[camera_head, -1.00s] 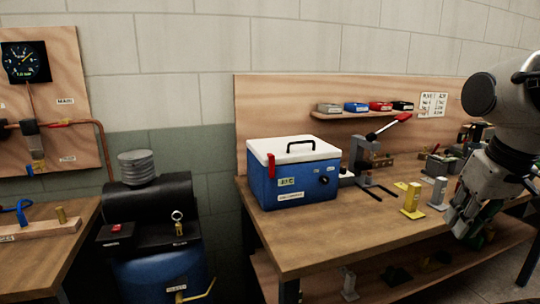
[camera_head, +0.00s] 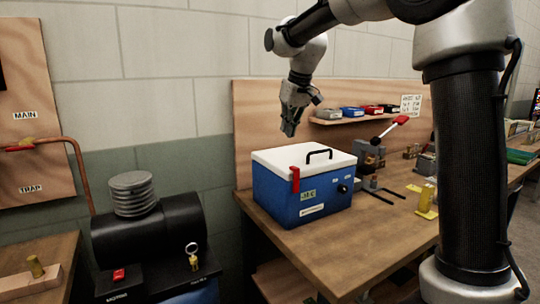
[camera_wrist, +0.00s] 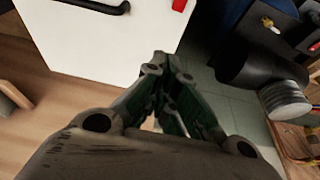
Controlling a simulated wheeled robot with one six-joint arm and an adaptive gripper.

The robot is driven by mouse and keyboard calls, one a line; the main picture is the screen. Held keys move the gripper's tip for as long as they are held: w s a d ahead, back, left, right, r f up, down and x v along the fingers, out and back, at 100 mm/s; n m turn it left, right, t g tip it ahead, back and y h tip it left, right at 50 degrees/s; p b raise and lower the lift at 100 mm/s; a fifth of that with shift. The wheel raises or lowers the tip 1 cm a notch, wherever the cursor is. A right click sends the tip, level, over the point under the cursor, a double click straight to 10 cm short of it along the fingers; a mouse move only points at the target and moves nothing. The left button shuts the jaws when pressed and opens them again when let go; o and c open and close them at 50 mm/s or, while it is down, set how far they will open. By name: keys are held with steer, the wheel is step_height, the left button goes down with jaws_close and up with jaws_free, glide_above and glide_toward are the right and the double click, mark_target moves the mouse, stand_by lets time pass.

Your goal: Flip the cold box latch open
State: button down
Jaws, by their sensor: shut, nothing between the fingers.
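The cold box (camera_head: 290,200) is a blue box with a white lid (camera_head: 300,157) and a black handle (camera_head: 318,153). It stands on the wooden bench. Its red latch (camera_head: 295,178) hangs at the lid's front left edge. In the wrist view the white lid (camera_wrist: 95,50) fills the upper left, and the red latch (camera_wrist: 180,5) is cut off at the top edge. My gripper (camera_head: 288,130) is above the box, apart from the lid and latch. Its fingertips (camera_wrist: 160,60) are together and hold nothing.
A lever press with a red handle (camera_head: 400,120) stands right of the box. A shelf of small bins (camera_head: 370,112) is on the back panel. A black tank (camera_head: 150,230) with a ribbed grey cylinder (camera_head: 133,194) is left, across a gap. The bench front (camera_head: 340,255) is clear.

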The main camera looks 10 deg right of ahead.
mark_target(286, 166)
steer(key=shift+w+a+r, duration=0.1)
steer(key=shift+a+r, duration=0.05)
steer(key=shift+r, duration=0.05)
steer(key=x, duration=1)
steer(key=shift+f, duration=0.1)
steer(key=s, duration=0.1)
steer(key=s+d, duration=0.1)
steer(key=shift+s, duration=0.55)
steer(key=shift+s+d, duration=0.15)
steer(key=shift+s, duration=0.2)
steer(key=shift+s, duration=0.15)
